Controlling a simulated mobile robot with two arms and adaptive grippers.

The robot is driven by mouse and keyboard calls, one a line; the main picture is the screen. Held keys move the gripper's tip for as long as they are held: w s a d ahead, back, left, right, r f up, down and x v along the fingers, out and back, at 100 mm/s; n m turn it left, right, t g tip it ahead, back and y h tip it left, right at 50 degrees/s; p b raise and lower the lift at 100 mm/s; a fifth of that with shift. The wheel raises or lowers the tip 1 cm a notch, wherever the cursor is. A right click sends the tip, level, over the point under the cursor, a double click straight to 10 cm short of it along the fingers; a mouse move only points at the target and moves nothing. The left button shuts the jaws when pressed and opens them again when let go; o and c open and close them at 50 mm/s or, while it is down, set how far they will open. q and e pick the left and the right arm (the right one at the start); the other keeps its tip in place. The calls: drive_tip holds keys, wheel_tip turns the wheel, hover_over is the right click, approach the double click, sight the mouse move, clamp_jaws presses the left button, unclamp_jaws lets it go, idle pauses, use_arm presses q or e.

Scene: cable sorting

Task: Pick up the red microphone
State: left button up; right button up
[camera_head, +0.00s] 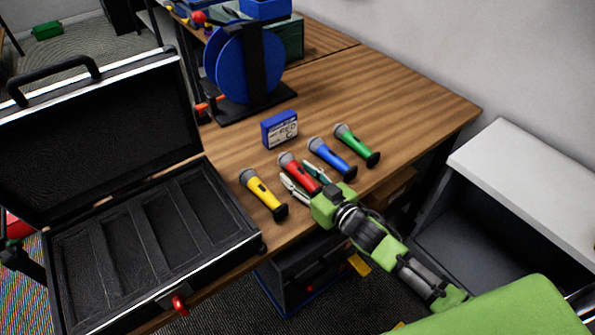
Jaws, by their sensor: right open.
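The red microphone (297,171) lies on the wooden table between the yellow microphone (262,192) and the blue microphone (331,157). A green microphone (357,144) lies to the right of the blue one. My right gripper (303,182) is open, with its fingers on either side of the red microphone's handle. The handle's lower end is partly hidden by the gripper. I cannot tell whether the fingers touch it. My left gripper is not in view.
An open black case (253,240) with several empty slots stands on the left. A small blue box with a handwritten label (280,130) stands behind the microphones. A blue reel on a black stand (238,65) is farther back. The table's right part is clear.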

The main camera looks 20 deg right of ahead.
sight(298, 170)
clamp_jaws()
drive_tip(key=shift+r, duration=0.1)
drive_tip(key=shift+r, duration=0.15)
wheel_tip(298, 170, up, 3)
drive_tip(key=shift+s+a+r, duration=0.1)
drive_tip(key=shift+a, duration=0.05)
drive_tip(key=s+a+r, duration=0.8)
drive_tip(key=s+r, duration=0.1)
drive_tip(key=s, duration=0.2)
drive_tip(key=s+d+r+n+y, duration=0.1)
drive_tip(key=s+d+r+y, duration=0.1)
drive_tip(key=s+d, duration=0.5)
drive_tip(key=d, duration=0.3)
drive_tip(key=shift+s+d+r+n+g, duration=0.2)
drive_tip(key=shift+d+r+n+g, duration=0.05)
drive_tip(key=shift+r+n+g, duration=0.15)
